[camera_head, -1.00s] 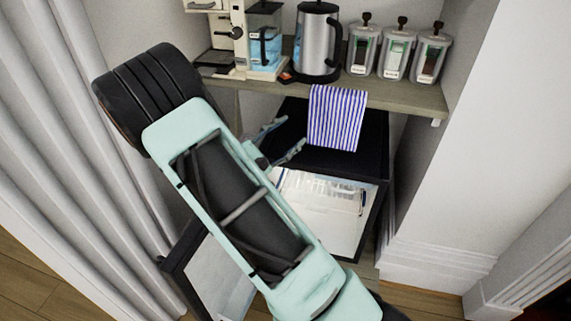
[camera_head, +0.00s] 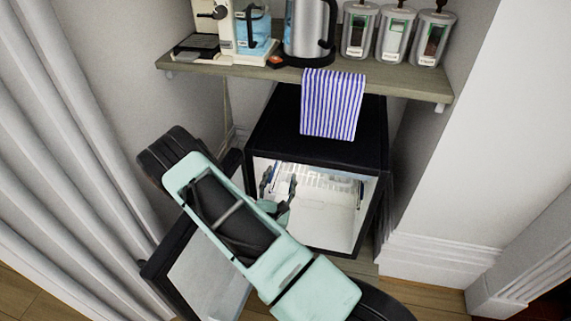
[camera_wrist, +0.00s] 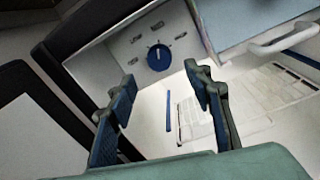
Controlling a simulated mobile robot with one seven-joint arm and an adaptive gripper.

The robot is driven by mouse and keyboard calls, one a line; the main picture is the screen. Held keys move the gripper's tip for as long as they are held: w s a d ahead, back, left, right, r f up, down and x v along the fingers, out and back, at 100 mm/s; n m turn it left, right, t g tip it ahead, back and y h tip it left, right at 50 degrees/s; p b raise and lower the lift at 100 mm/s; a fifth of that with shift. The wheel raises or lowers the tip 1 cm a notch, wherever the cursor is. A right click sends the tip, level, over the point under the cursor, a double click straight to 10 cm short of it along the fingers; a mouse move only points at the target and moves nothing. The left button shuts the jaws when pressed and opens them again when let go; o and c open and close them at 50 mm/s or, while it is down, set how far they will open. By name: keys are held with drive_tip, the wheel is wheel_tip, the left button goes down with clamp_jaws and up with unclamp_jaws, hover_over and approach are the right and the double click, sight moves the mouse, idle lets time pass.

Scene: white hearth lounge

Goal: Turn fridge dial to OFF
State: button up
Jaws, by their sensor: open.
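The small black fridge (camera_head: 262,141) stands under the shelf with its door (camera_head: 205,275) swung open to the left, showing a lit white interior (camera_head: 335,215). In the wrist view, a round blue dial (camera_wrist: 159,58) with a pale pointer mark sits on the inner wall, with several small dark marks around it. The marks are too small to read. My gripper (camera_head: 279,185) is at the fridge opening. It also shows in the wrist view (camera_wrist: 160,83), with its two blue-padded fingers apart and nothing between them. The dial appears beyond the fingertips, not touched.
A striped cloth (camera_head: 331,104) hangs from the shelf (camera_head: 400,84) over the fridge top. A kettle (camera_head: 305,30), a coffee machine (camera_head: 215,28) and three jars (camera_head: 393,32) stand on the shelf. A curtain (camera_head: 60,170) is at left. A wire rack (camera_wrist: 215,117) is inside the fridge.

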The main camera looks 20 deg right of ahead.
drive_tip(key=b+x, duration=0.1)
drive_tip(key=x, duration=0.6)
drive_tip(key=shift+b, duration=0.3)
drive_tip(key=c, duration=1.1)
